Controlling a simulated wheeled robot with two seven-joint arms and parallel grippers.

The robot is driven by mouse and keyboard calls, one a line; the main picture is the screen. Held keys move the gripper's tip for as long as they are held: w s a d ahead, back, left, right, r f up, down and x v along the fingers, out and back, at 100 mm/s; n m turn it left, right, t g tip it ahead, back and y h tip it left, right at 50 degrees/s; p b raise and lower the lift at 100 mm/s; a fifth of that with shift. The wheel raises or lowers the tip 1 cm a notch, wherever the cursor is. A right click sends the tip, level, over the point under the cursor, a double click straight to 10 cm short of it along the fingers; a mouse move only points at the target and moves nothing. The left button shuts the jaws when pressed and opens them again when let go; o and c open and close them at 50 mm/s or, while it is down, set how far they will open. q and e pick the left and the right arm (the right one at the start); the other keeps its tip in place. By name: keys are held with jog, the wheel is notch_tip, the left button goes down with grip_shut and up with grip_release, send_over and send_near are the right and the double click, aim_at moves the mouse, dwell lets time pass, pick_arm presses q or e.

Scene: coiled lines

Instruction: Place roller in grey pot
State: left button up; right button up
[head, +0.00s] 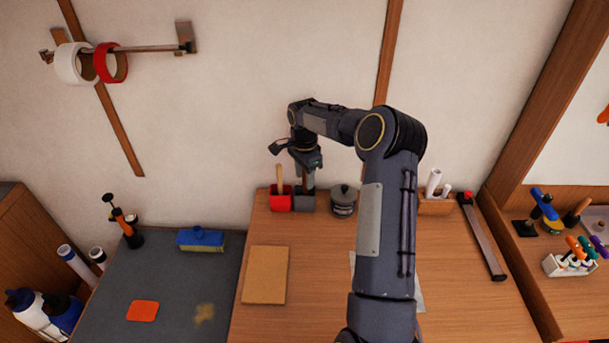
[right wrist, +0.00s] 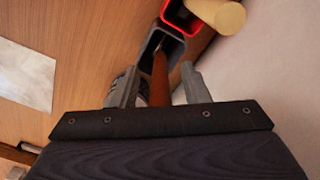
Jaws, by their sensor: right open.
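The grey pot (head: 304,203) stands on the wooden desk against the wall, right beside a red pot (head: 281,204). A brown-handled tool (head: 308,181), apparently the roller, stands in the grey pot; its lower end is hidden inside. My right gripper (head: 297,158) is open above the grey pot, pointing down. In the right wrist view the brown handle (right wrist: 160,78) rises from the grey pot (right wrist: 154,43) and lies between my two spread fingers, with gaps on both sides. My left gripper is not in view.
The red pot holds a pale wooden handle (head: 280,178). A dark lidded jar (head: 343,201) stands close to the right of the grey pot. A brown board (head: 265,275) lies in front. My right arm covers part of the desk and a paper sheet.

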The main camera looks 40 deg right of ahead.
jog(key=r+p, duration=0.1)
jog(key=r, duration=0.1)
jog(key=r+p, duration=0.1)
jog(key=r, duration=0.1)
jog(key=shift+s+d+r+p, duration=0.1)
jog(key=shift+d+r+p, duration=0.1)
jog(key=shift+p, duration=0.2)
jog(key=r, duration=0.3)
jog(key=shift+s+d, duration=0.15)
jog(key=shift+s, duration=0.05)
jog(key=s+a+r+n+t, duration=0.3)
jog(key=s+a+r+n, duration=0.5)
jog(key=s+a+r, duration=0.35)
jog(key=s+a+f+n+t+y, duration=0.1)
jog(key=s+a+n+y, duration=0.1)
jog(key=s+a+n, duration=0.2)
jog(key=s+a+f+n+t+y, duration=0.1)
jog(key=s+a+n, duration=0.4)
jog(key=s+a, duration=0.5)
jog(key=s+f, duration=0.1)
jog(key=s, duration=0.3)
jog(key=shift+s+f+n+t+y, duration=0.15)
jog(key=shift+s+n+t+y, duration=0.15)
jog(key=shift+s+y, duration=0.1)
jog(key=shift+a, duration=0.1)
